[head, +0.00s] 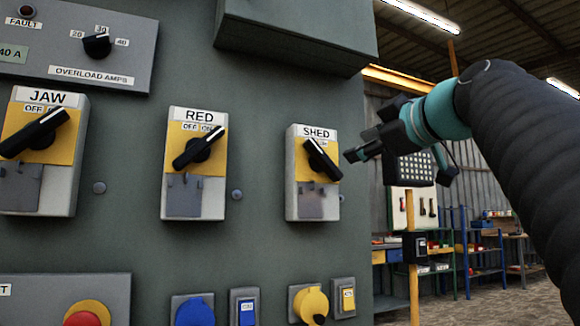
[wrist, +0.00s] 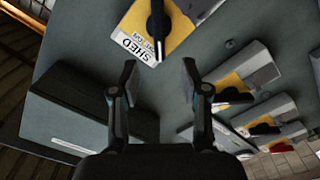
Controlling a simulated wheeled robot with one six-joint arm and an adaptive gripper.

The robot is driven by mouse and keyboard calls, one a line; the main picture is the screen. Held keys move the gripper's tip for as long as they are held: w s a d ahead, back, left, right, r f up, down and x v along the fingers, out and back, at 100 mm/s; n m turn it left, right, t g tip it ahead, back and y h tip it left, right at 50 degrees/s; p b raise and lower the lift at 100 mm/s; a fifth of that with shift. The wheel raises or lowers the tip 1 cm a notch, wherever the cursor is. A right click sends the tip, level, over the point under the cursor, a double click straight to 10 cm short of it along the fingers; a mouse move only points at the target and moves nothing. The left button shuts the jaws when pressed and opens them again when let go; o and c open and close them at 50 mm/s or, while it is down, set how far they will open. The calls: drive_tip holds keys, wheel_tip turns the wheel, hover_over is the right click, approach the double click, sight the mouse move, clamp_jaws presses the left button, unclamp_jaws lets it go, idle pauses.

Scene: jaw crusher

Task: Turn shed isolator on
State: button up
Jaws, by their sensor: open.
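The shed isolator (head: 312,200) is a grey box with a yellow plate and a SHED label, on the green panel. Its black rotary handle (head: 323,160) slants from upper left to lower right, its upper end toward the OFF side. My gripper (head: 358,153) is just right of the handle, fingers pointing left at it. In the wrist view the open gripper (wrist: 160,76) has nothing between its fingers. There the shed isolator's handle (wrist: 156,22) and upside-down label lie beyond the fingertips. The handle's far end is cut off by the top edge.
The RED isolator (head: 197,200) and JAW isolator (head: 42,185) sit to the left, handles slanting up to the right. A protruding box (head: 296,40) overhangs above. Blue and yellow sockets (head: 310,303) are below. Open room lies right of the panel.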

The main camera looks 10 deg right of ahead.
sight(326, 158)
drive_tip(key=p+x, duration=0.3)
drive_tip(key=x, duration=1)
drive_tip(key=shift+w+a+r, duration=0.1)
drive_tip(key=shift+w+a, duration=0.05)
drive_tip(key=shift+w, duration=0.15)
clamp_jaws()
